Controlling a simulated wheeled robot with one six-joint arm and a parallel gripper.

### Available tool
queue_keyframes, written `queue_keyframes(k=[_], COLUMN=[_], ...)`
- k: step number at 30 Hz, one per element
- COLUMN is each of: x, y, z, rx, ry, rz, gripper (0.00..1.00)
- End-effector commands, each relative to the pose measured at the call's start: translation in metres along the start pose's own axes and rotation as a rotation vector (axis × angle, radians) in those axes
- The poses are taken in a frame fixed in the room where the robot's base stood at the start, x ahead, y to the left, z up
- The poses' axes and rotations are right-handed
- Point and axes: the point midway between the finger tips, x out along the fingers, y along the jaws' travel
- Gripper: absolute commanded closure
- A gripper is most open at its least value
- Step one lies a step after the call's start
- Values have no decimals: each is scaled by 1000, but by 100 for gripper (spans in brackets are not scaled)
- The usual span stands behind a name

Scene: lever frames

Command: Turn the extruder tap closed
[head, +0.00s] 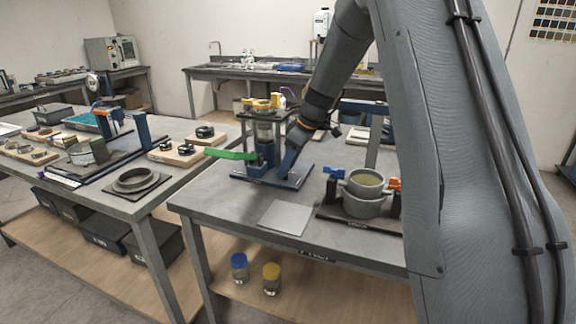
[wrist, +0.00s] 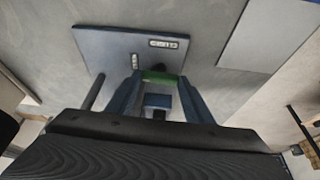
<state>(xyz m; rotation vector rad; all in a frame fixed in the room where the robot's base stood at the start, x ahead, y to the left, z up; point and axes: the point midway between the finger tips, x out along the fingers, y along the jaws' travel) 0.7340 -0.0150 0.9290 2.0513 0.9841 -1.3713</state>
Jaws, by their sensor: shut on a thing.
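The extruder stands on a blue base plate (head: 290,180) on the near bench, with a clear cylinder and yellow parts at its top. Its tap has a green handle (head: 232,154) that sticks out to the left in the head view, roughly level. In the wrist view a short green piece of the handle (wrist: 160,77) shows between the fingertips of my gripper (wrist: 160,86). My gripper is shut on it. In the head view my gripper (head: 280,163) is beside the extruder, and its hold is partly hidden. The labelled base plate (wrist: 115,45) lies beyond the fingers in the wrist view.
A flat grey plate (head: 284,217) lies in front of the extruder. A round pot (head: 366,196) in a stand with blue and orange clamps is to the right. A second bench with rings and fixtures is at left, across a gap. Two jars sit on the lower shelf.

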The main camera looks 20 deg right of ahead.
Motion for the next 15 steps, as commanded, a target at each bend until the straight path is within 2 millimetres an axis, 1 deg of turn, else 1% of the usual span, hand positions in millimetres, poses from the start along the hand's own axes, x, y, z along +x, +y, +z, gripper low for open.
queue_keyframes(k=[8,15], x=[-1,-2], y=[-3,-6], z=[-1,-2], rx=[163,370], ry=[0,0], rz=[67,153], gripper=[76,76])
